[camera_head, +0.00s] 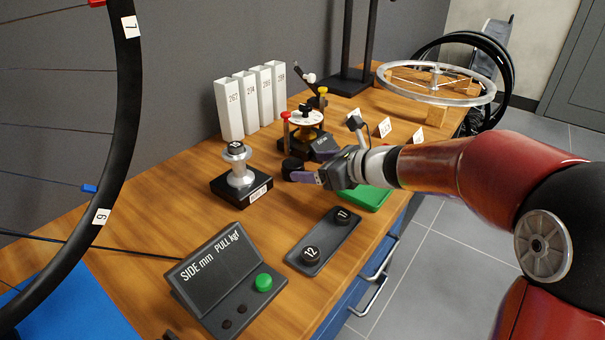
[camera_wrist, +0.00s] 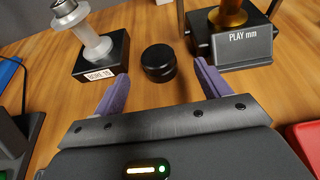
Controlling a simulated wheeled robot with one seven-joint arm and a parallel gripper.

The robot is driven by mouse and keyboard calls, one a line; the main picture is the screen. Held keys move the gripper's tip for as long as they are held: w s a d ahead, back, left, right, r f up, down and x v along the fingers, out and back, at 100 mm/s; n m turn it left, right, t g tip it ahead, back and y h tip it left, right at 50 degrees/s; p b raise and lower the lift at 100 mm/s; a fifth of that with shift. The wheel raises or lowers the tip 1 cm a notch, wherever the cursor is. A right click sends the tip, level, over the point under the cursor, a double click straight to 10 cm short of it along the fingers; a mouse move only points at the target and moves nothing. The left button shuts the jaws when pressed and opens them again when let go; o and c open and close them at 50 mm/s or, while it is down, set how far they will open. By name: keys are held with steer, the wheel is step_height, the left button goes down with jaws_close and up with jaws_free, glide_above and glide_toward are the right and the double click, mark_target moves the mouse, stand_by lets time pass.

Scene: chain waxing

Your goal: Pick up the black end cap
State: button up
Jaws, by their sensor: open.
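The black end cap (camera_wrist: 158,62) is a short round black piece standing on the wooden table in the wrist view, between the hub stand and the block marked "PLAY mm". In the head view it is a dark shape (camera_head: 291,166) close to my fingertips, partly hard to separate from them. My gripper (camera_wrist: 161,78) is open and empty, with its two purple fingers spread to the left and right. The cap lies just beyond the fingertips, roughly centred between them. In the head view my gripper (camera_head: 304,170) reaches in from the right, low over the table.
The silver hub stand (camera_head: 240,178) is left of the cap; the "PLAY mm" fixture (camera_wrist: 240,48) is to its right. White numbered tubes (camera_head: 249,98) stand behind.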

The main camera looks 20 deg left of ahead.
mark_target(300, 166)
steer(key=x, duration=0.6)
steer(key=shift+a, duration=0.3)
steer(key=c, duration=1)
